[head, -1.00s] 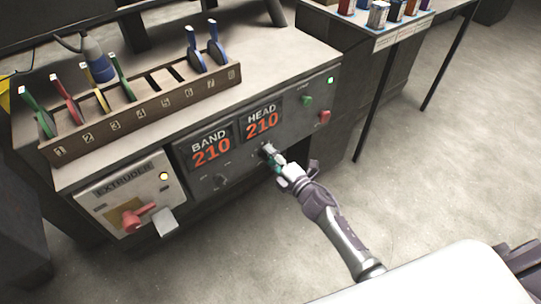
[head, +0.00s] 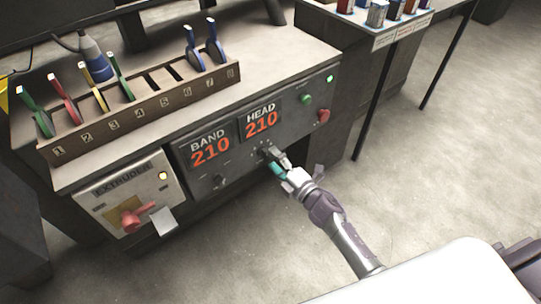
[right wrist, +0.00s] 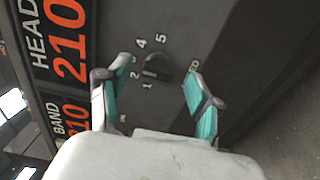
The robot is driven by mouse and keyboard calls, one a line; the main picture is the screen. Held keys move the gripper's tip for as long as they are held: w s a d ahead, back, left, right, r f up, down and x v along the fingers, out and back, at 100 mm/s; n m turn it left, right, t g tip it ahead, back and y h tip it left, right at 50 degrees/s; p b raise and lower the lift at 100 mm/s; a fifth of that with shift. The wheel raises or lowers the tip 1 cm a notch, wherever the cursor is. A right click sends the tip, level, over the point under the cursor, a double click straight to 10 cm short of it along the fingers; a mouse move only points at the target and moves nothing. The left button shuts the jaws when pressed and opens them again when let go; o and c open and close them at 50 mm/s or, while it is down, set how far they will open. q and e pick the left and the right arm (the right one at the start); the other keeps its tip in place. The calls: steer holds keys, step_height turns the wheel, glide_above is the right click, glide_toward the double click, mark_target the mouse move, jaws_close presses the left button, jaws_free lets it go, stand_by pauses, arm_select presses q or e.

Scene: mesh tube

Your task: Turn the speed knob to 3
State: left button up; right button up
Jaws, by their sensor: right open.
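The speed knob (right wrist: 157,68) is a dark round knob on the grey control panel, ringed by numbers; 1, 2, 4 and 5 read clearly in the right wrist view. A pale mark on it faces the low-number side near 1 and 2; the exact setting is hard to tell. In the head view the knob (head: 267,152) sits below the HEAD display. My right gripper (head: 278,163) is open just in front of it. In the right wrist view the teal-padded fingers (right wrist: 158,100) are spread with the knob between and beyond them, apart from both. My left gripper is out of view.
A second knob (head: 220,181) is below the BAND display (head: 210,151). Green (head: 306,99) and red (head: 323,116) buttons are at the panel's right. The extruder box (head: 130,195) with a red handle is at left. Open floor lies to the right.

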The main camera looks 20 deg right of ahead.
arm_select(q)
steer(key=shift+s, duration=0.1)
arm_select(e)
steer(key=v, duration=0.9)
steer(key=shift+s, duration=0.25)
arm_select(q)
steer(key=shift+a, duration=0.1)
arm_select(e)
steer(key=shift+d, duration=0.1)
